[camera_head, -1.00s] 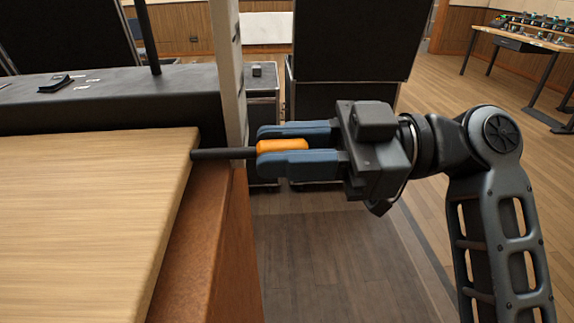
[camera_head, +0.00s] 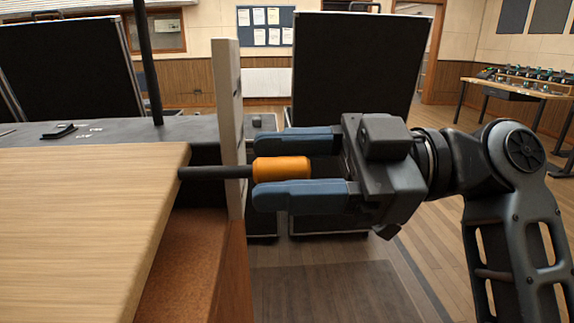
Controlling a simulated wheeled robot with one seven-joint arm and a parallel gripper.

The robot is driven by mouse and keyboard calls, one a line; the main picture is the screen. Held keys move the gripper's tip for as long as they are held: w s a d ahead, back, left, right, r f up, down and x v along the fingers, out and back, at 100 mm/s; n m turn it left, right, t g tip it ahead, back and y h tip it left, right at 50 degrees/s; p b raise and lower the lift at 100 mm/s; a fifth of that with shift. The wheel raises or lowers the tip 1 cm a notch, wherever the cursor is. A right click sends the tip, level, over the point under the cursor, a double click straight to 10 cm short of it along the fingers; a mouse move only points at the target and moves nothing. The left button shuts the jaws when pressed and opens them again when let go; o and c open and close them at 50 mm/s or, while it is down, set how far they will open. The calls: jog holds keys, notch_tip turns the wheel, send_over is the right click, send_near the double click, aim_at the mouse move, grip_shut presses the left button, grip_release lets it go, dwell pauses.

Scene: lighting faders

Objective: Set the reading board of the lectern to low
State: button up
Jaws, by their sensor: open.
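The reading board (camera_head: 80,215) of the lectern is a pale wooden panel at the left. A dark rod (camera_head: 212,173) sticks out from its right edge, passes the upright light scale strip (camera_head: 229,110) and ends in an orange handle (camera_head: 281,167). My gripper (camera_head: 295,168) comes from the right, with one blue finger above the handle and one below. The fingers are open, with gaps showing between them and the handle. Any marks on the strip cannot be read from here.
The lectern's brown body (camera_head: 185,265) lies below the board. A dark console top (camera_head: 110,129) is behind it. Black cases (camera_head: 350,70) stand beyond my gripper. A table with equipment (camera_head: 520,85) is at the far right. Open floor lies at the lower right.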

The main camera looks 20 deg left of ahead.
jog(key=v, duration=0.7)
jog(key=shift+w+d, duration=0.2)
jog(key=shift+d, duration=0.15)
